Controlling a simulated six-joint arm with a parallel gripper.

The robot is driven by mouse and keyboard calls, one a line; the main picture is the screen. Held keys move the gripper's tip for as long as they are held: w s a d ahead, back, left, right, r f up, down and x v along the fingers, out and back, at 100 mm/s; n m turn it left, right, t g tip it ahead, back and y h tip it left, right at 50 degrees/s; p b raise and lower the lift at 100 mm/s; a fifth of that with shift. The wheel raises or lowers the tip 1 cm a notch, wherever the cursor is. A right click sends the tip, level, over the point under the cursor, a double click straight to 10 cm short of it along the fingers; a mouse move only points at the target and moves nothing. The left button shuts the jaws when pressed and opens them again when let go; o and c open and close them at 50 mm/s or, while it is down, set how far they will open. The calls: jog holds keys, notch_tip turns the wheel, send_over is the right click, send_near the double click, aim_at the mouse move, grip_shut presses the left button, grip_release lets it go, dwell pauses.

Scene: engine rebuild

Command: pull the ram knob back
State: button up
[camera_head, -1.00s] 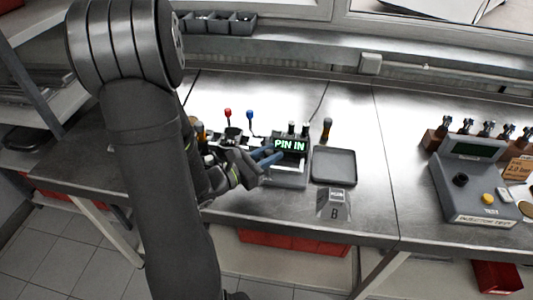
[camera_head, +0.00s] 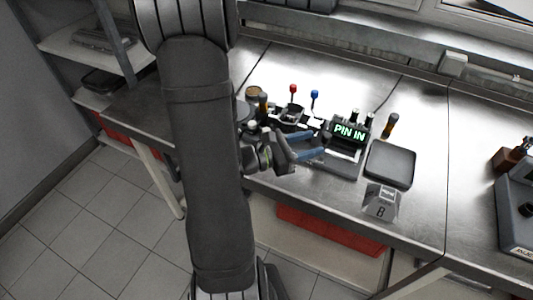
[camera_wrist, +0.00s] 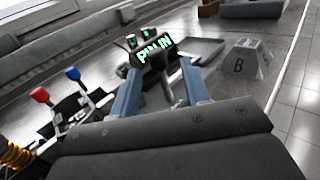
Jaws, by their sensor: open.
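The fixture has a lit display reading "PIN IN" (camera_head: 350,132), which also shows in the wrist view (camera_wrist: 153,47). My gripper (camera_head: 320,145) is open, with its blue fingers pointing at the front of the fixture, just left of and below the display. In the wrist view the gripper (camera_wrist: 160,92) has a finger on each side of a grey upright part (camera_wrist: 164,86) below the display. This part may be the ram knob, but I cannot tell for sure. I cannot tell whether either finger touches it.
A red-knobbed lever (camera_head: 293,89) and a blue-knobbed lever (camera_head: 314,95) stand behind my gripper. A dark empty tray (camera_head: 391,163) lies right of the fixture, with a grey block marked B (camera_head: 381,203) in front. The bench is clear farther right, up to a grey tester (camera_head: 515,210).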

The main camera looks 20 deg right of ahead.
jog(key=a, duration=1.1)
jog(key=shift+a, duration=0.25)
jog(key=shift+d, duration=0.15)
jog(key=shift+d, duration=7)
